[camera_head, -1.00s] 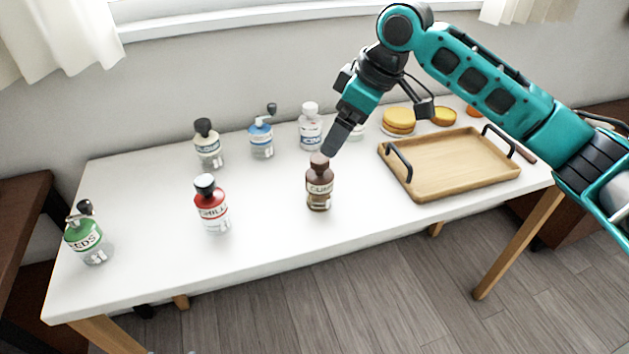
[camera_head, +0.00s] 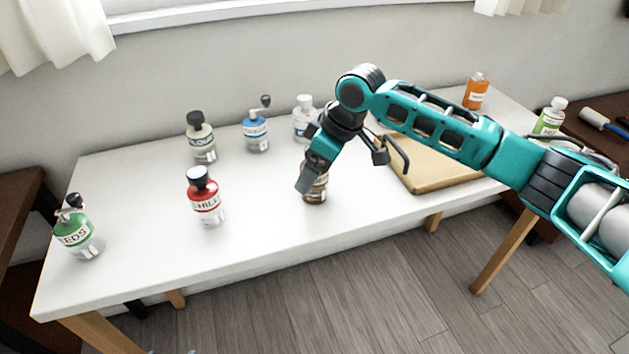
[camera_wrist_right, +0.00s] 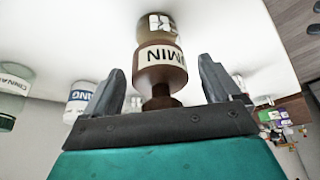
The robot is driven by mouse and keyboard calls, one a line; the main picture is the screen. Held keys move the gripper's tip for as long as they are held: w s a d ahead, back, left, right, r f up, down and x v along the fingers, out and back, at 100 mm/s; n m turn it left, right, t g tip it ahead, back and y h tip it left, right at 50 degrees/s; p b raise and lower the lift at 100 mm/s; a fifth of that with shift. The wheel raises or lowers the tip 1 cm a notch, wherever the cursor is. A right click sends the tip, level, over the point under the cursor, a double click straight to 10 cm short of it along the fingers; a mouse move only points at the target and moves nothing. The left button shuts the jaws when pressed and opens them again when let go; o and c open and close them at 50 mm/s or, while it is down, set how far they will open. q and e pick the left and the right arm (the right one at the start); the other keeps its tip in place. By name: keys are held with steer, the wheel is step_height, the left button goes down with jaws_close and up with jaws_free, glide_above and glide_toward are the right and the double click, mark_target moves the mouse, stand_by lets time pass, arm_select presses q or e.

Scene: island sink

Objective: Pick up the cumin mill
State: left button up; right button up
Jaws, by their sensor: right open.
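The cumin mill is a brown bottle (camera_head: 316,194) with a cream label, upright near the front middle of the white table. In the head view my right gripper (camera_head: 307,180) covers its cap and much of its label. In the right wrist view the mill (camera_wrist_right: 160,52) appears upside down, its label partly readable. My right gripper (camera_wrist_right: 160,80) is open there, one finger on each side of the mill's narrow neck, with gaps on both sides. The mill's top is hidden behind the gripper's palm edge. My left gripper is not in view.
A red chilli mill (camera_head: 206,200) stands left of the cumin mill. A wooden tray (camera_head: 432,180) lies right. The table front is clear.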

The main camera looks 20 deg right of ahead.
steer(key=shift+c, duration=0.2)
steer(key=c, duration=1.2)
steer(key=shift+o, duration=0.2)
steer(key=shift+r, duration=0.15)
